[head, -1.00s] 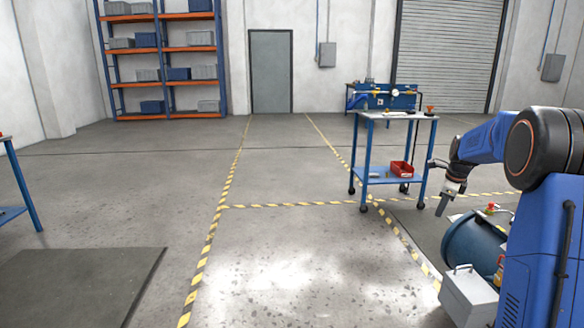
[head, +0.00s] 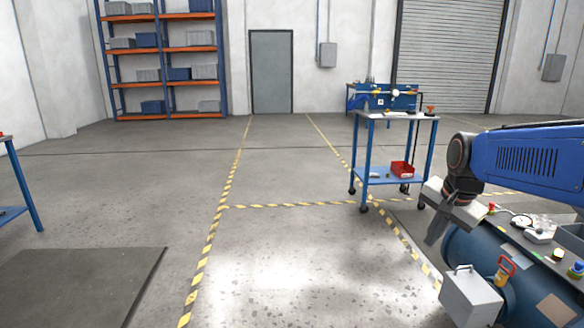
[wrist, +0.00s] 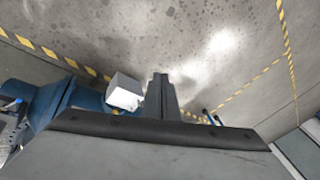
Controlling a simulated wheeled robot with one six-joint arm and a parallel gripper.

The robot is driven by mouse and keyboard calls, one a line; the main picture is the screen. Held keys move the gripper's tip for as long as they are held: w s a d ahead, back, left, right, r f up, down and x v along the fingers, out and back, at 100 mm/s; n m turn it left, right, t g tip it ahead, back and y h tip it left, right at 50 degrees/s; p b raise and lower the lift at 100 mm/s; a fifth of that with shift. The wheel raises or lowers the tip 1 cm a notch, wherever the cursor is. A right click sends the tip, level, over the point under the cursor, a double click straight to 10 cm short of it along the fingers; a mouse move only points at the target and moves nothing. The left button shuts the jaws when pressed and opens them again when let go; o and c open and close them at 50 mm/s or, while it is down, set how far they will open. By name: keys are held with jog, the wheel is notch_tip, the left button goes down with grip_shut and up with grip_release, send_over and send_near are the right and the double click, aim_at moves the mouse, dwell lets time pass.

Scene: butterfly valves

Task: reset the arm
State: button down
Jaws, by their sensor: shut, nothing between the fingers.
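My gripper (head: 437,230) hangs at the end of my blue arm on the right of the head view, above and beside the blue drum-shaped body. Its fingers point down and look closed together, with nothing between them. In the wrist view the fingers (wrist: 161,97) show as one narrow dark shape over the floor, with the grey box to their left.
A grey box with a handle (head: 470,298) is below my gripper, in front of the blue drum (head: 520,275). A blue cart (head: 390,178) with a red bin (head: 402,168) stands behind. The marked floor to the left (head: 290,265) is clear.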

jog(key=s+a+f+n, duration=0.2)
jog(key=s+n, duration=0.1)
jog(key=s, duration=0.4)
jog(key=s+a+f+n, duration=0.2)
jog(key=s+f+n, duration=0.1)
jog(key=s, duration=0.4)
jog(key=s+a+f+n, duration=0.1)
jog(key=s+n, duration=0.3)
jog(key=s, duration=0.4)
jog(key=shift+a+f+n+t, duration=0.4)
jog(key=shift+f, duration=0.45)
